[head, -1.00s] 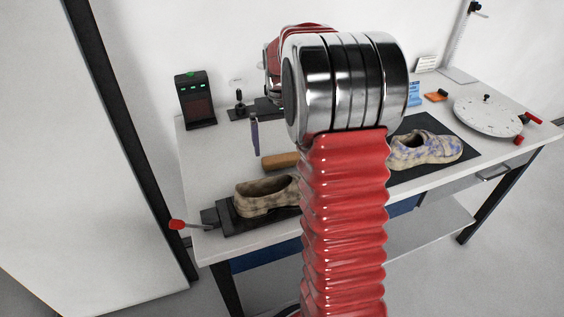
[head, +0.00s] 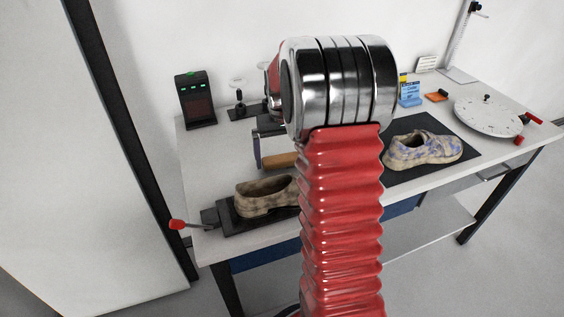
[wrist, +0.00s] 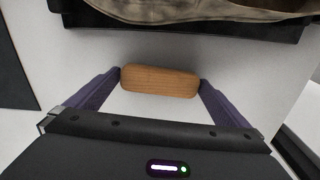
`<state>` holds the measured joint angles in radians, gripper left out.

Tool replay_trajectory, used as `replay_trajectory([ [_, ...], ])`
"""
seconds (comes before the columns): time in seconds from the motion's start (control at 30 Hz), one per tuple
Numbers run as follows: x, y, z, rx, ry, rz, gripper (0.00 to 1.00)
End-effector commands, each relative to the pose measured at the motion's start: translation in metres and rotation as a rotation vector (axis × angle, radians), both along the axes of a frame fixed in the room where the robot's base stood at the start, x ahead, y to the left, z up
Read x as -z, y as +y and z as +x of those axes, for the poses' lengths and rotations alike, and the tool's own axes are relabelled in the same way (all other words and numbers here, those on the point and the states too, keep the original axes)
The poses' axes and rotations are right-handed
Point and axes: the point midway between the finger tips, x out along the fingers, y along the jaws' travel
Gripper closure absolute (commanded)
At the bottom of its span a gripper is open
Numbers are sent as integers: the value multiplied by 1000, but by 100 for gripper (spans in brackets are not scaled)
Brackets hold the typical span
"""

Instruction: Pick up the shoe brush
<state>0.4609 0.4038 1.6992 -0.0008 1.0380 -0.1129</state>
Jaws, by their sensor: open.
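The shoe brush shows as a wooden block with rounded ends (wrist: 160,81) in the wrist view, lying on the white table. In the head view its left part (head: 279,161) shows behind the tan shoe, and my arm hides the rest. My gripper (wrist: 161,84) is open, with one purple finger at each end of the brush in the picture. The fingertips look close to the brush ends; I cannot tell whether they touch. In the head view one purple finger shows left of the brush.
A tan shoe (head: 262,196) sits on a black stand beside the brush. A patterned shoe (head: 424,150) is on a black mat (head: 462,155) to the right. A black device (head: 196,100) stands at the back left, and a round white turntable (head: 489,117) at the right.

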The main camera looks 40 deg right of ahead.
Motion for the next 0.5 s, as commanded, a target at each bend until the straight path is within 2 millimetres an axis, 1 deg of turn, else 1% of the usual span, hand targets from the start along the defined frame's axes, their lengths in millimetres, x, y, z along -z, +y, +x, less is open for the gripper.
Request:
replay_trajectory([
  [0.17,0,0,0,0,0,0,1],
  [0.5,0,0,0,1,0,0,25],
])
